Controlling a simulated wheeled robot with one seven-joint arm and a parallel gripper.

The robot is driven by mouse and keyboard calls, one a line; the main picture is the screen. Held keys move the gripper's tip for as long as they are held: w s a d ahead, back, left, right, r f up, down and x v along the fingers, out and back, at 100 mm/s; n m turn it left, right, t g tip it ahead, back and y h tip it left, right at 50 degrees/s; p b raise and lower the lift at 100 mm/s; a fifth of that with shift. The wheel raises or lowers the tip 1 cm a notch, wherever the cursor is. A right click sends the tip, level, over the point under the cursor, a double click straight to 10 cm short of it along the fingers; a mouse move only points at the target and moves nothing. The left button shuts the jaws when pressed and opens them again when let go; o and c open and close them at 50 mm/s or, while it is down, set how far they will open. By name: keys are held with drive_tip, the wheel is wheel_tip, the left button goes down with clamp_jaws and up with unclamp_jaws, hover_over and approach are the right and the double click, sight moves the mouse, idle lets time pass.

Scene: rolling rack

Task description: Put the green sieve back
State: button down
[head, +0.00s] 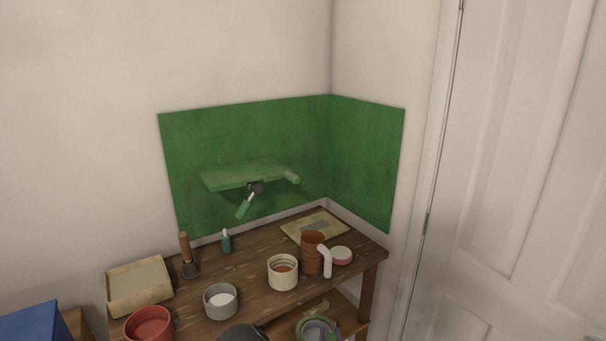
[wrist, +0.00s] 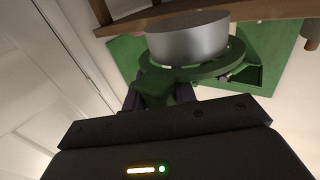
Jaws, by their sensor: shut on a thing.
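My gripper (wrist: 165,95) is shut on the handle of the green sieve (wrist: 205,66) in the wrist view. The sieve has a green rim ring and a grey metal drum. It is held in the air, and the wooden table shows beyond it. In the head view, what looks like the same sieve (head: 303,332) shows at the bottom edge, in front of the table and overlapping its lower shelf. Its handle and my gripper are mostly cut off there. I cannot tell whether the sieve touches the shelf.
The table top (head: 254,280) holds a brown cup (head: 312,258), a cream pot (head: 283,273), a grey bowl (head: 220,304), a red bowl (head: 149,326) and a cream tray (head: 120,296). A green wall shelf (head: 242,174) with a green-handled tool (head: 243,208) hangs above. A door (head: 520,170) is at right.

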drive_tip(key=s+d+f, duration=0.8)
drive_tip(key=f, duration=0.1)
drive_tip(key=shift+s, duration=0.4)
drive_tip(key=shift+f, duration=0.1)
idle(0.8)
drive_tip(key=shift+a, duration=0.1)
idle(0.9)
idle(0.9)
drive_tip(key=shift+w, duration=0.1)
idle(0.6)
